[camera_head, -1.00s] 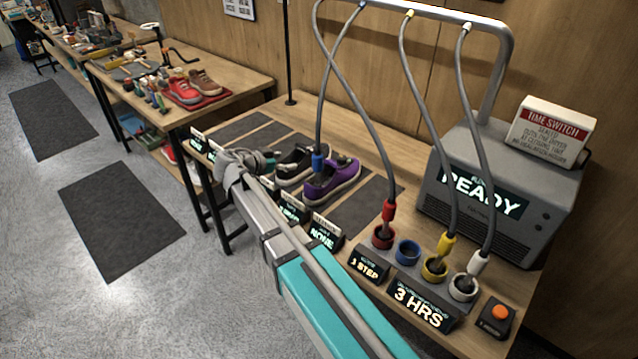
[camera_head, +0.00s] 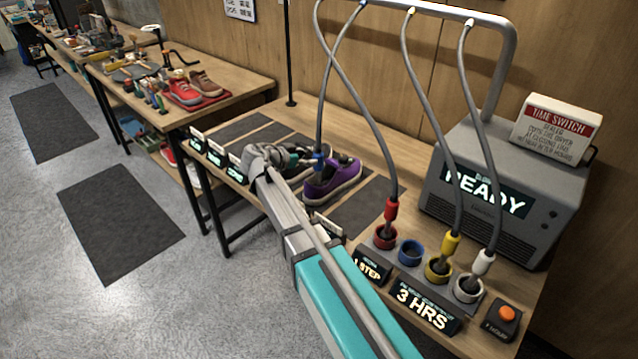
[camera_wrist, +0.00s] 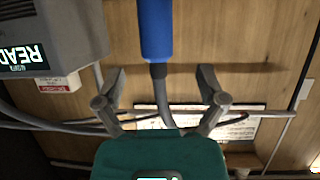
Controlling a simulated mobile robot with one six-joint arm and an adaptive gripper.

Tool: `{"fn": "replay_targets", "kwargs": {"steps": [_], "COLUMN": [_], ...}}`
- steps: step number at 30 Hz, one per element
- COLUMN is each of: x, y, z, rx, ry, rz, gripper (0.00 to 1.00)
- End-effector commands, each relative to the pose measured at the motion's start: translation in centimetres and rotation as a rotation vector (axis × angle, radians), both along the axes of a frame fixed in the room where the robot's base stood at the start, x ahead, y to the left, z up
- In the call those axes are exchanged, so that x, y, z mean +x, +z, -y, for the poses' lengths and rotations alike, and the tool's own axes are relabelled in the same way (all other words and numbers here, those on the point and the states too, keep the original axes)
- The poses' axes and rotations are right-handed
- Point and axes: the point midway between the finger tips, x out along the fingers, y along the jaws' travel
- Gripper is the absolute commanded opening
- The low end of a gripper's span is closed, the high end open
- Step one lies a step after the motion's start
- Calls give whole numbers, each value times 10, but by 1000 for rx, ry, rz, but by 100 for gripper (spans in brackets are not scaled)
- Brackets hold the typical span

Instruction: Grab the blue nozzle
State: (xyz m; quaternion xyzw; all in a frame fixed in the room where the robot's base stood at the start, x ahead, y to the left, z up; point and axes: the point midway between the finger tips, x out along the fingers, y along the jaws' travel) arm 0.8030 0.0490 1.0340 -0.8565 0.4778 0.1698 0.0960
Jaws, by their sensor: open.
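The blue nozzle (camera_head: 319,161) hangs at the end of a grey hose, at the opening of the purple sneaker (camera_head: 332,180) on the bench. In the wrist view the blue nozzle (camera_wrist: 155,30) is upright in the picture and large, with its dark hose running down between my fingers. My gripper (camera_head: 295,162) is open just beside the nozzle in the head view, partly hiding a dark green and black sneaker behind it. In the wrist view my gripper (camera_wrist: 162,77) has its fingers apart on both sides of the hose, and no contact is visible.
Red (camera_head: 390,209), yellow (camera_head: 449,245) and white nozzles (camera_head: 483,262) stand in their cups; the blue cup (camera_head: 410,251) is empty. A grey READY machine (camera_head: 505,190) stands at the right. Small signs line the bench's front edge.

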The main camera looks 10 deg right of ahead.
Motion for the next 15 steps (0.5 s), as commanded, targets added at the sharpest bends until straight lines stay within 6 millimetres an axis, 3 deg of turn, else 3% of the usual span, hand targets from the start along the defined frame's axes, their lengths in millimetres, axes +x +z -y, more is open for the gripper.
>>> {"fn": "replay_targets", "kwargs": {"steps": [8, 15], "x": [5, 17], "y": [-3, -12], "z": [10, 34], "rx": [0, 1], "ry": [-1, -3], "rz": [0, 1], "gripper": [90, 90]}}
